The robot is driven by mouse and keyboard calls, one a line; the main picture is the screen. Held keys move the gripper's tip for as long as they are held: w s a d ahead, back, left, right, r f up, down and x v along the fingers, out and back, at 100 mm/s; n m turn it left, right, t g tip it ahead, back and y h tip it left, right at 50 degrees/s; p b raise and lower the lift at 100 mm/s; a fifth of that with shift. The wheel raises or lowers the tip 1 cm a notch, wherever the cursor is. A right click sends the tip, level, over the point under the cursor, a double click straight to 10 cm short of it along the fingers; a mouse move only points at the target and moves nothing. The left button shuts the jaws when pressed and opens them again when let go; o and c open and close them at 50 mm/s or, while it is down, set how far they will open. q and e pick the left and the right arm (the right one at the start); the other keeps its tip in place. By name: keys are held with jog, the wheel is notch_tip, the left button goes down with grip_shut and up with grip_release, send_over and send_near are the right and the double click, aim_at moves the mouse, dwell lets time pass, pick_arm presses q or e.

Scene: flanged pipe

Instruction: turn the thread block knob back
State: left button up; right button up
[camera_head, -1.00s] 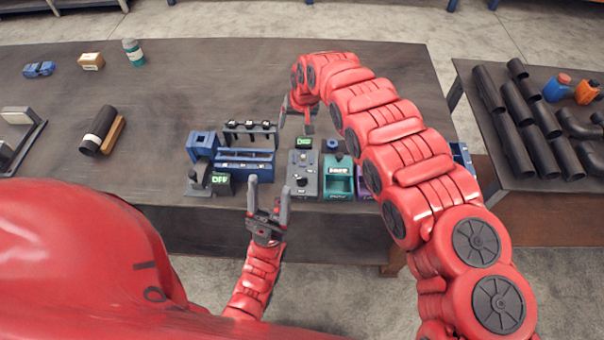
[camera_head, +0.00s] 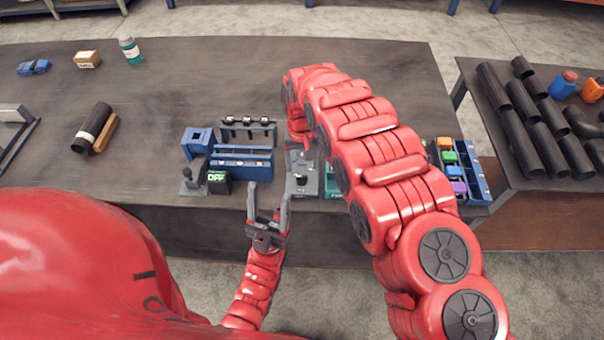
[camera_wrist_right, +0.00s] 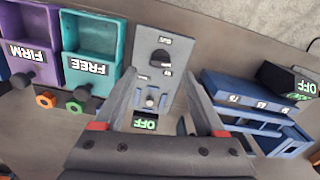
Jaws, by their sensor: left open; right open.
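The grey thread block (camera_head: 303,182) stands near the table's front edge, its far part hidden behind my right arm in the head view. In the right wrist view the block (camera_wrist_right: 158,52) shows a dark round knob (camera_wrist_right: 160,59), a smaller metal knob (camera_wrist_right: 150,101) and a green-lit display (camera_wrist_right: 146,122) reading OFF. My right gripper (camera_wrist_right: 161,72) is open, its fingers on either side of the block in that view; whether they touch it I cannot tell. My left gripper (camera_head: 268,205) is open and empty, in front of the table edge, left of the block.
A blue fixture (camera_head: 240,163) with another OFF display (camera_head: 217,178) stands left of the block. A black pipe (camera_head: 92,126) lies at left; more pipes (camera_head: 535,120) lie on the right table.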

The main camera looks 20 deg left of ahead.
aim_at(302, 176)
jog(key=shift+f+p, duration=0.6)
jog(key=shift+f, duration=1.95)
grip_shut()
